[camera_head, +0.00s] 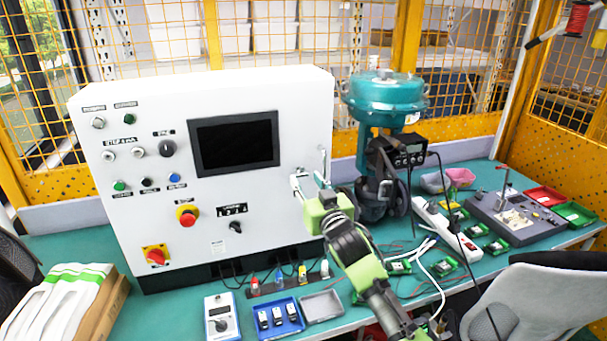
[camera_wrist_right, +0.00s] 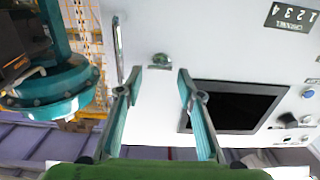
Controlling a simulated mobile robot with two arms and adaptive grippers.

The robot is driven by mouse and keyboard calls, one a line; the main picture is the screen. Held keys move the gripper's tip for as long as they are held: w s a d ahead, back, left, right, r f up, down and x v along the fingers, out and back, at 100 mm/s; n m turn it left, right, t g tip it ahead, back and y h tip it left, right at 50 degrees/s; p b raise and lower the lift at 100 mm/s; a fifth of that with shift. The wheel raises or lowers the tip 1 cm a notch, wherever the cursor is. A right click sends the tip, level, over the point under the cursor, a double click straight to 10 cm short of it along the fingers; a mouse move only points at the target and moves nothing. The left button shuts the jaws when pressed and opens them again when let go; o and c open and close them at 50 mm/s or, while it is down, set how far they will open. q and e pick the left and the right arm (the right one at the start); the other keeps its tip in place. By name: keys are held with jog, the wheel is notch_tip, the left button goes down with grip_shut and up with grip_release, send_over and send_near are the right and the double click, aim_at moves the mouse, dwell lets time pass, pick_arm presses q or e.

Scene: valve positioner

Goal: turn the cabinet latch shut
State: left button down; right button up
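The cabinet (camera_head: 290,110) is a large white control box with a dark screen, standing at the back of the bench. Its latch (camera_wrist_right: 160,60) is a small metallic piece on the white front, seen in the right wrist view just beyond and between my fingertips. In the head view the latch is largely hidden by my gripper. My right gripper (camera_head: 311,184) is green with teal fingers, at the cabinet's right edge. It also shows in the right wrist view (camera_wrist_right: 162,76), with its fingers apart and nothing held. My left gripper is not in view.
A slim upright handle (camera_wrist_right: 118,48) stands beside the latch. The teal valve actuator (camera_head: 385,92) is close on the right of my gripper. Small trays (camera_head: 280,316), a power strip (camera_head: 446,228) and loose cables lie on the green bench.

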aim_at(302, 175)
jog(key=shift+x, duration=1.7)
jog(key=shift+c, duration=0.4)
jog(key=c, duration=0.7)
